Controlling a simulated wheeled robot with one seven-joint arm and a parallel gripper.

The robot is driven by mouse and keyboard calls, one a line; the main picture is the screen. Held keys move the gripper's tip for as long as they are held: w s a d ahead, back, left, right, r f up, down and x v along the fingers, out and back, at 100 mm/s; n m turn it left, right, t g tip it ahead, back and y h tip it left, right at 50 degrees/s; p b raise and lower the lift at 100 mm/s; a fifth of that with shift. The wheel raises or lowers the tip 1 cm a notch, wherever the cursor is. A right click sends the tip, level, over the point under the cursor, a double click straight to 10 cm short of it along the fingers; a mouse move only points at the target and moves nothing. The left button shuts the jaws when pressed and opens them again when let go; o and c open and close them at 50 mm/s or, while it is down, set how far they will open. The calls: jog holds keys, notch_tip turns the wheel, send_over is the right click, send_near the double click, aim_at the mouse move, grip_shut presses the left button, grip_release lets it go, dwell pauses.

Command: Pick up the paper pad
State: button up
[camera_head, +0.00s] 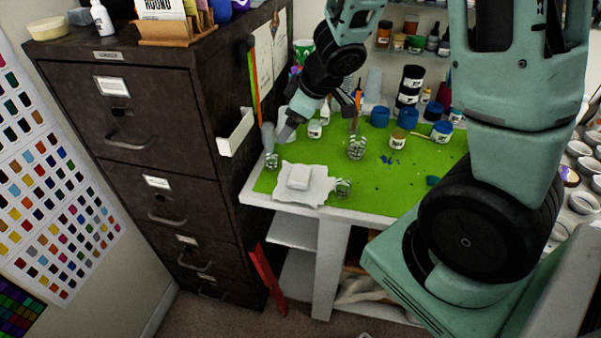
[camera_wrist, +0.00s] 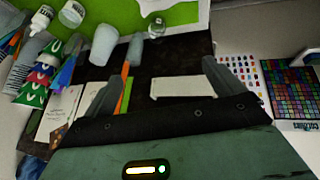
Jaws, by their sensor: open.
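A small white block that looks like the paper pad (camera_head: 299,176) lies on a crumpled white sheet (camera_head: 318,190) near the front left of the green table mat. My gripper (camera_head: 287,131) is above the mat, behind and apart from the pad, near the filing cabinet's side. In the wrist view my gripper (camera_wrist: 160,86) has its two grey fingers spread with nothing between them. Part of the white sheet (camera_wrist: 172,7) shows at that view's top edge. The pad itself cannot be made out there.
A dark filing cabinet (camera_head: 130,110) stands left of the table, with a white holder (camera_head: 235,132) sticking out of its side.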

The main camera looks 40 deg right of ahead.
jog(key=s+d+f+g+y, duration=0.1)
jog(key=s+d+f+g, duration=0.1)
jog(key=s+d, duration=0.4)
jog(key=b, duration=0.4)
send_over(301, 173)
jog(key=s+d, duration=0.2)
jog(key=s, duration=0.1)
jog(key=shift+y, duration=0.3)
jog(key=f, duration=1)
jog(key=shift+w+d+f, duration=0.15)
jog(key=shift+w+f, duration=0.05)
jog(key=shift+f, duration=0.1)
jog(key=shift+a+b+x, duration=0.1)
jog(key=shift+b+x, duration=0.25)
jog(key=shift+x, duration=1.25)
jog(key=shift+a+b+x, duration=0.15)
jog(key=shift+b+x, duration=0.2)
jog(key=shift+x, duration=1.2)
jog(key=shift+w+r, duration=0.15)
jog(key=c, duration=1.1)
notch_tip(301, 173, up, 10)
jog(key=p, duration=0.4)
